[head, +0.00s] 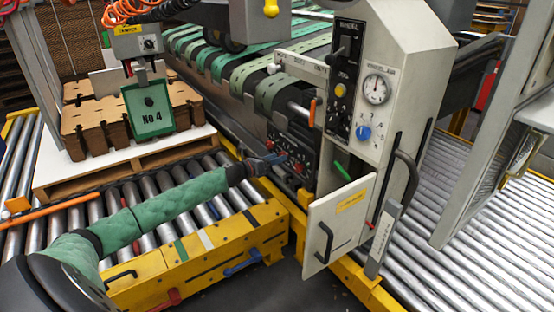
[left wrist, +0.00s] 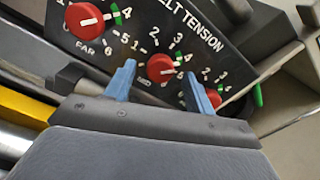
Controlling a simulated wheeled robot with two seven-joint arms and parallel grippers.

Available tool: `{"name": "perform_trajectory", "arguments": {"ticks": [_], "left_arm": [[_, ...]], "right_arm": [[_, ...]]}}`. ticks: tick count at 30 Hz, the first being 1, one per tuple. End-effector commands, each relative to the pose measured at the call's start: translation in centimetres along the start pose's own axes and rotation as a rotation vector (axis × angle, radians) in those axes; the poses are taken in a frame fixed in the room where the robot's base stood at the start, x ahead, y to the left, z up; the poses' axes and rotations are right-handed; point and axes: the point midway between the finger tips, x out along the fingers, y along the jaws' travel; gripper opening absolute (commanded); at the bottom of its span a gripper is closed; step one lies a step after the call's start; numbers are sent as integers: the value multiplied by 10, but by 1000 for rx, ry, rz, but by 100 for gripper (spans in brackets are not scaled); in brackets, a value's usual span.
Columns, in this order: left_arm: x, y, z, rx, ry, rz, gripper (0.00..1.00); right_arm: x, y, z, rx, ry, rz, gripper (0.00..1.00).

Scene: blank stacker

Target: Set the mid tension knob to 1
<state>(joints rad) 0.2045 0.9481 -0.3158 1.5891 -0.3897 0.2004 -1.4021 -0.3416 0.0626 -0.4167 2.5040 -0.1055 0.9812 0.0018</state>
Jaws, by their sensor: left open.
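In the left wrist view the black belt tension panel (left wrist: 220,50) carries three red knobs. The mid knob (left wrist: 160,68) is the middle one; its white pointer line points right, towards the high numbers, and its 1 is at upper left. The far knob (left wrist: 83,18) is at upper left. The third knob (left wrist: 213,98) is partly hidden behind a finger. My left gripper (left wrist: 162,82) is open, its blue fingers on either side of the mid knob; I cannot tell whether they touch it. In the head view my left gripper (head: 272,159) reaches the panel (head: 306,150) from the left.
An open cabinet door (head: 338,225) hangs right of the panel, below a green lever (head: 342,171). The grey cabinet (head: 405,75) has a gauge and a blue knob (head: 363,132). A yellow conveyor frame (head: 225,240) runs below my left arm. Cardboard blanks (head: 90,130) stand at left.

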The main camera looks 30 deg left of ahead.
Motion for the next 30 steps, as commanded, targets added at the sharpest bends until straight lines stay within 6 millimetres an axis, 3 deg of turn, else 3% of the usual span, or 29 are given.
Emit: {"name": "perform_trajectory", "arguments": {"ticks": [15,22,30], "left_arm": [[9,0,0,0,0,1,54],[9,0,0,0,1,1,11],[9,0,0,-10,0,1,10]], "right_arm": [[0,-1,1,4,-2,2,0],[-1,-1,1,4,-3,3,0],[0,-1,1,1,-3,2,0]]}}
